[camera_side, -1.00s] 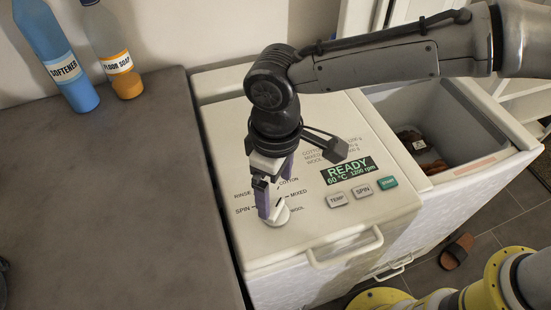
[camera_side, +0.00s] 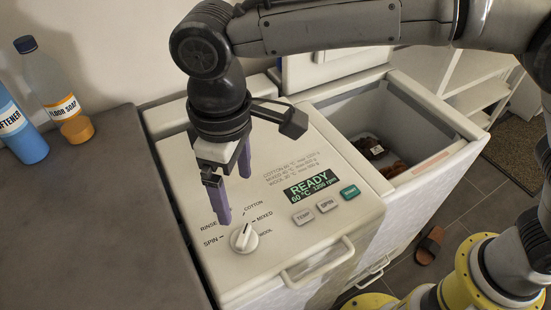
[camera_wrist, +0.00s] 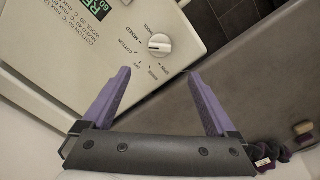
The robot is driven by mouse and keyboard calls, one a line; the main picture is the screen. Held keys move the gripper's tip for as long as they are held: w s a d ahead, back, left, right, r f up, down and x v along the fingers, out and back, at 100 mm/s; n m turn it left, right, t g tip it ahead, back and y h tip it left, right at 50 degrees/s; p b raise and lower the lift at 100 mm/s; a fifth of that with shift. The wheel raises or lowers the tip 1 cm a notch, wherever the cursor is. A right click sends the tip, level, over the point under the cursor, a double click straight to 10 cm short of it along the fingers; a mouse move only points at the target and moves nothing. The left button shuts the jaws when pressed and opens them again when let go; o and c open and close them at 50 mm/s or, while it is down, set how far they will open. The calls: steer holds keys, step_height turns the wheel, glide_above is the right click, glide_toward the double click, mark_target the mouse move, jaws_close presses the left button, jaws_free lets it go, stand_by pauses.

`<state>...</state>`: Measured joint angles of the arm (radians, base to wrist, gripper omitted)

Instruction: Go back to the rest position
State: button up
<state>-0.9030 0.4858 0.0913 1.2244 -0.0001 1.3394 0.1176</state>
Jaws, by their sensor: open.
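My gripper (camera_side: 234,192) is open and empty, with its two purple fingers spread above the washer's control panel. In the wrist view the open fingers (camera_wrist: 160,76) point toward the white round dial (camera_wrist: 160,44), with a gap between. In the side view the dial (camera_side: 244,239) stands clear below and to the right of the nearer fingertip. Labels for rinse, spin, cotton, mixed and wool surround it. The washer's display (camera_side: 311,187) reads READY, 60 °C, 1200 rpm.
The open tub (camera_side: 440,163) at the right holds dark laundry (camera_side: 369,147). A blue softener bottle (camera_side: 22,133) and a floor soap bottle (camera_side: 62,105) stand on the grey counter (camera_side: 95,230). Dark cloth (camera_wrist: 268,155) lies at the wrist view's lower right.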

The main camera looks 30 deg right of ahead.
steer(key=w+d+r+m+t, duration=0.1)
steer(key=d+r+m, duration=0.1)
steer(key=d+r, duration=0.45)
steer(key=w+d+r+m+t+y, duration=0.1)
steer(key=d+r, duration=0.2)
steer(key=d, duration=0.6)
steer(key=d+r+m+t, duration=0.15)
steer(key=d+r, duration=0.25)
steer(key=d, duration=0.4)
steer(key=s+d+f+m+t, duration=0.2)
steer(key=s+d+m, duration=0.2)
steer(key=s+d, duration=0.75)
steer(key=s+d+f+h, duration=0.1)
steer(key=s+d+f, duration=0.3)
steer(key=f, duration=0.4)
steer(key=shift+s+d+f, duration=0.15)
steer(key=shift+s+f, duration=0.2)
steer(key=shift+s, duration=0.2)
steer(key=shift+m, duration=0.25)
